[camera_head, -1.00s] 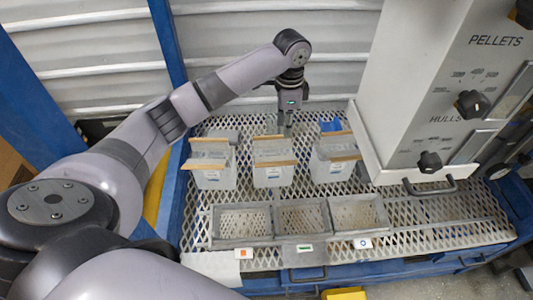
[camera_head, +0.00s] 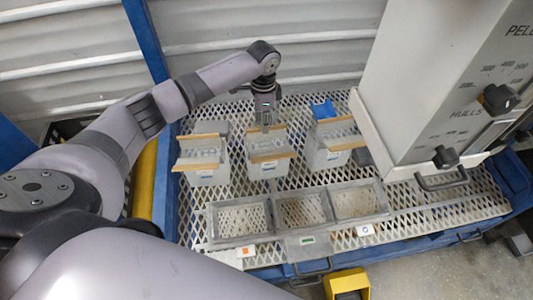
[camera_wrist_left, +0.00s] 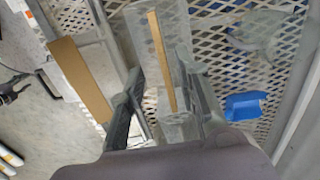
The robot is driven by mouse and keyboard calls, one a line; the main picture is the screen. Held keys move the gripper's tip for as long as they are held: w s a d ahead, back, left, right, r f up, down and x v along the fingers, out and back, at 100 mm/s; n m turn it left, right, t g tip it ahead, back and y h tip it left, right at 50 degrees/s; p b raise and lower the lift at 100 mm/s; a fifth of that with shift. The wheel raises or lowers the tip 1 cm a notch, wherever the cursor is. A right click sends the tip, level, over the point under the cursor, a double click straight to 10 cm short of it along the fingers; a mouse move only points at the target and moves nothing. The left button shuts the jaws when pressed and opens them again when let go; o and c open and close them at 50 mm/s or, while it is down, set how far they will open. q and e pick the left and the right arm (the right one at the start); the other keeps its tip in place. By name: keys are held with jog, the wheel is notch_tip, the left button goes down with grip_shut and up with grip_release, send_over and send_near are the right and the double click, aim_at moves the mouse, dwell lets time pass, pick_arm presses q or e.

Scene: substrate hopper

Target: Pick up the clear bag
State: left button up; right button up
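Three clear bags with brown strips along their top edges stand in a row on the mesh table: left (camera_head: 208,175), middle (camera_head: 268,167) and right (camera_head: 325,158). My left gripper (camera_head: 265,125) points down at the rear top edge of the middle bag. In the left wrist view, the fingers of the left gripper (camera_wrist_left: 165,108) are apart, with a narrow brown strip (camera_wrist_left: 162,62) and clear material between them. I cannot tell whether they touch it. A wider brown strip (camera_wrist_left: 80,78) lies left of the fingers. My right gripper is not in view.
A three-part grey bin frame (camera_head: 240,242) stands in front of the bags. The grey hopper (camera_head: 425,85) blocks the right side. A blue object (camera_head: 323,110) lies behind the right bag; it also shows in the left wrist view (camera_wrist_left: 243,106). Corrugated wall (camera_head: 290,35) is behind.

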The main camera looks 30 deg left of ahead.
aim_at(265, 139)
pick_arm(q)
jog(key=f, duration=0.5)
jog(key=shift+w+f, duration=0.3)
jog(key=shift+f, duration=0.2)
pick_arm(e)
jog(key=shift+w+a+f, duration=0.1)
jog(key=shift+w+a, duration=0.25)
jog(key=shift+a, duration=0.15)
pick_arm(q)
jog(key=shift+c, duration=0.2)
grip_shut()
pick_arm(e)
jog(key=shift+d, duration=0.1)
